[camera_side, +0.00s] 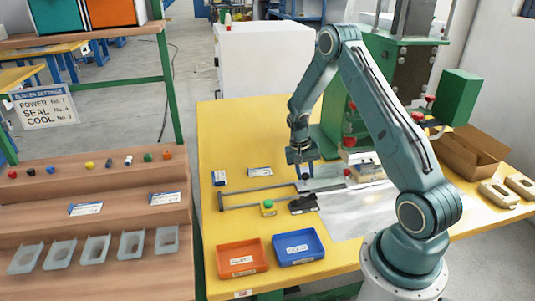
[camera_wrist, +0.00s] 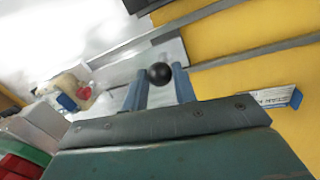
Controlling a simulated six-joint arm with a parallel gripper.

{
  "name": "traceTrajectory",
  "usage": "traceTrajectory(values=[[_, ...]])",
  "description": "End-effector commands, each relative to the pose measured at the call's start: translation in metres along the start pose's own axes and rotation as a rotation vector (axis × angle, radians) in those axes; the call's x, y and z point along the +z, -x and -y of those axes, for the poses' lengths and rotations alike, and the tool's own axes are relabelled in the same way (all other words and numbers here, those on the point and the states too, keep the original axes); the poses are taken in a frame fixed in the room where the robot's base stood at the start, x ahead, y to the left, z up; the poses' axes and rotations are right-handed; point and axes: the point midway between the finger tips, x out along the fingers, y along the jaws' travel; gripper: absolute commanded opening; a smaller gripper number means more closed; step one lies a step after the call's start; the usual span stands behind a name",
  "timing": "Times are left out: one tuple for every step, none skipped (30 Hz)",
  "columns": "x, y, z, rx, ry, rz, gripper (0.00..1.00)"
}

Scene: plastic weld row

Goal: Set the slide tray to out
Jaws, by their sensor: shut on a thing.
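The slide tray (camera_side: 325,184) is a flat pale grey plate at the press end of two grey rails (camera_side: 255,193) in the side view. In the wrist view, its plate (camera_wrist: 122,72) lies beyond my fingers. A small black ball knob (camera_wrist: 159,75) sits at the tray's near end, between my two blue fingertips. My gripper (camera_side: 304,172) points down and is shut on this knob. The rails run left from the tray to an end bar, with bare yellow table between them. The tray's far part is hidden under the press and my arm.
A green press (camera_side: 350,125) stands behind the tray. A black clamp-like piece (camera_side: 303,204) and a yellow-green button box (camera_side: 268,208) sit just in front of the rails. Orange (camera_side: 243,258) and blue (camera_side: 299,248) bins stand nearer the front edge. An open carton (camera_side: 468,150) is at right.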

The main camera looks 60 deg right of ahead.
Motion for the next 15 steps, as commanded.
traceTrajectory(values=[[0.002, 0.003, 0.013, -0.002, 0.007, -0.003, 0.00], [0.003, 0.004, 0.020, -0.002, 0.008, -0.004, 0.00], [0.005, 0.006, 0.029, -0.002, 0.008, -0.003, 0.00], [0.007, 0.008, 0.036, -0.002, 0.009, -0.003, 0.00], [0.008, 0.009, 0.043, -0.002, 0.009, -0.003, 0.00], [0.010, 0.011, 0.054, -0.003, 0.009, -0.004, 0.00], [0.012, 0.012, 0.062, -0.002, 0.009, -0.003, 0.00], [0.014, 0.014, 0.070, -0.002, 0.009, -0.003, 0.00], [0.016, 0.016, 0.081, -0.003, 0.009, -0.004, 0.00], [0.018, 0.018, 0.089, -0.003, 0.009, -0.003, 0.00], [0.019, 0.020, 0.097, -0.003, 0.009, -0.004, 0.00], [0.022, 0.021, 0.108, -0.003, 0.009, -0.004, 0.00], [0.023, 0.023, 0.116, -0.003, 0.009, -0.003, 0.00], [0.025, 0.025, 0.124, -0.003, 0.009, -0.003, 0.00], [0.027, 0.027, 0.135, -0.003, 0.008, -0.004, 0.00]])
